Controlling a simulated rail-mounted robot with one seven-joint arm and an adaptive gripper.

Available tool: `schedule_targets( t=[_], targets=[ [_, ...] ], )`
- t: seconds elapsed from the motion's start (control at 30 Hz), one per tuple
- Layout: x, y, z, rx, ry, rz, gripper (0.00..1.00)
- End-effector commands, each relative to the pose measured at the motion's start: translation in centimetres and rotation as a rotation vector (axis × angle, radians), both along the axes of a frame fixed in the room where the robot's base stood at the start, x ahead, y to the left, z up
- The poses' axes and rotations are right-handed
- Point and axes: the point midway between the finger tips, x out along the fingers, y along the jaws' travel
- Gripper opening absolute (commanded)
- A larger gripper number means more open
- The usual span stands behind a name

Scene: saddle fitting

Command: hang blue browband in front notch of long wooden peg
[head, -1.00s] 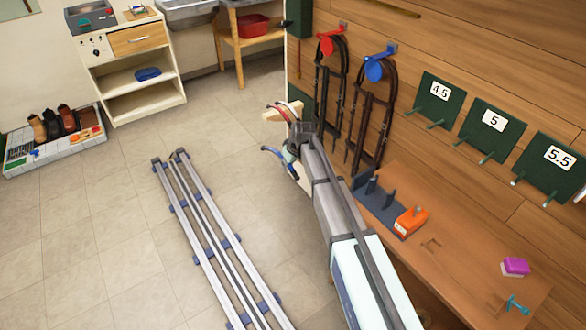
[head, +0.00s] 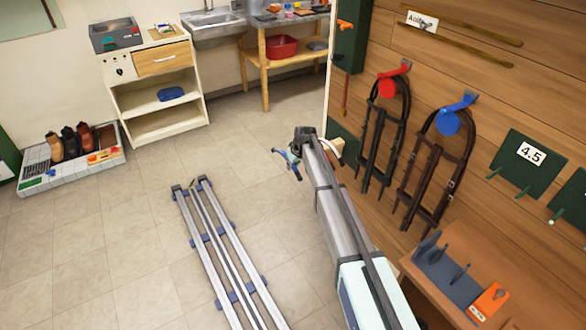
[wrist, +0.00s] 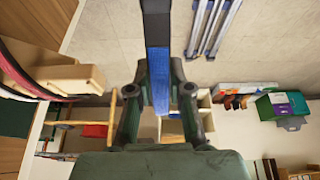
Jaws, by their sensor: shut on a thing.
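The blue browband (wrist: 159,80) is in my gripper (wrist: 160,97) in the wrist view, a band running up the middle between the fingers, dark towards the top. In the head view, a small blue piece of it (head: 296,173) shows beside my gripper (head: 291,160). The long wooden peg (wrist: 68,74) is left of my gripper in the wrist view, apart from the browband. Red and dark bands (wrist: 22,82) curve by its left part. In the head view the peg (head: 337,147) is just right of my gripper, mostly hidden by my arm; its notches are not clear there.
Bridles hang on a red holder (head: 387,86) and a blue holder (head: 446,121) on the wooden wall at right. A bench (head: 412,262) stands at lower right. A white cabinet (head: 157,122) and a boot tray (head: 101,163) are at the back left. The floor between is open.

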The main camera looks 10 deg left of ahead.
Motion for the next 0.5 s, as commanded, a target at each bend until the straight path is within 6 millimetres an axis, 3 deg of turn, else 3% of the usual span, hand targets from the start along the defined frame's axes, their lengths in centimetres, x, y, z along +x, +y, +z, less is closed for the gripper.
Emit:
schedule_targets(
  t=[0.5],
  targets=[
    [1.7,-1.6,0.1,0.000,0.000,-0.017,0.00]
  ],
)
